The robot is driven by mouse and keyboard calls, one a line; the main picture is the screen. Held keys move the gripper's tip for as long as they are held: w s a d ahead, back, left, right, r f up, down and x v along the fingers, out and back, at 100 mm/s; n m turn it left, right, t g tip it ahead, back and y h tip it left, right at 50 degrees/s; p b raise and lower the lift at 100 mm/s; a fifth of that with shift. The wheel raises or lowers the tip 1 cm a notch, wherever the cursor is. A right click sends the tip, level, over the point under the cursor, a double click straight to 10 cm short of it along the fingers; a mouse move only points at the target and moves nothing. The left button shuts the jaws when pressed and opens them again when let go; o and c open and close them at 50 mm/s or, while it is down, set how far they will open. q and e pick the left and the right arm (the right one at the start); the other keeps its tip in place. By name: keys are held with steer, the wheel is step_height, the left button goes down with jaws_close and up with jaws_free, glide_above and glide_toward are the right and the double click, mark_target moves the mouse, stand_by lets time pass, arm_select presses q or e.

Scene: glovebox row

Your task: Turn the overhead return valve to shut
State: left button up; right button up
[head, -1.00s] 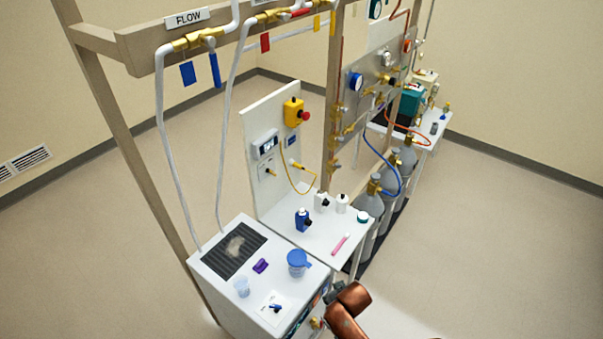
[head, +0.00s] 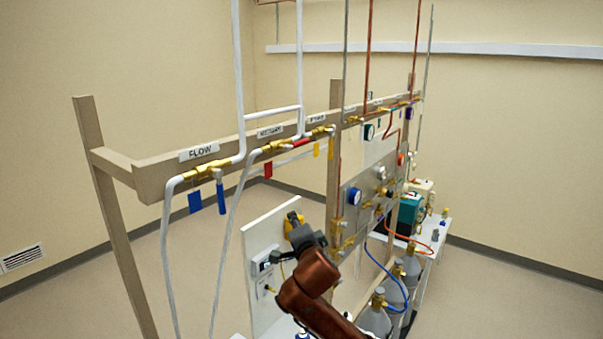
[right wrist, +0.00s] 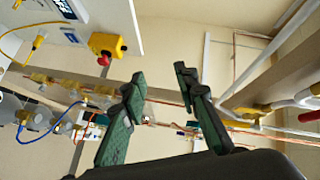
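The overhead beam (head: 152,182) carries brass valves under small labels. The valve at the left, labelled FLOW (head: 198,152), has a blue lever (head: 221,197) hanging down, across its brass body. Farther right a red handle (head: 300,142) lies along the pipe; the labels above there are too small to read surely, so I cannot tell which is the return valve. A red handle also shows at the right edge of the right wrist view (right wrist: 310,117). My right gripper (right wrist: 157,76) is open and empty, apart from the valves. In the head view its fingers are unclear. My left gripper is not in view.
My right arm partly covers a yellow box (head: 291,220) on a white panel (head: 262,235). White hoses (head: 167,260) hang from the beam. Blue, red and yellow tags hang beneath it. A gauge panel (head: 372,185) and grey cylinders (head: 395,292) stand at the right.

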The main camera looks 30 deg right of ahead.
mark_target(303, 143)
steer(key=s+d+r+m+t+h, duration=0.1)
steer(key=s+r+m, duration=0.15)
steer(key=r, duration=0.85)
steer(key=s+r+m+t+h, duration=0.15)
steer(key=r+m, duration=0.25)
steer(key=r, duration=0.7)
steer(key=shift+y, duration=0.25)
steer(key=p+x, duration=0.3)
steer(key=x, duration=0.4)
steer(key=shift+d+r+p, duration=0.1)
steer(key=shift+r+p, duration=0.1)
steer(key=shift+p, duration=0.15)
steer(key=shift+w+d, duration=0.1)
steer(key=shift+w, duration=0.45)
jaws_close()
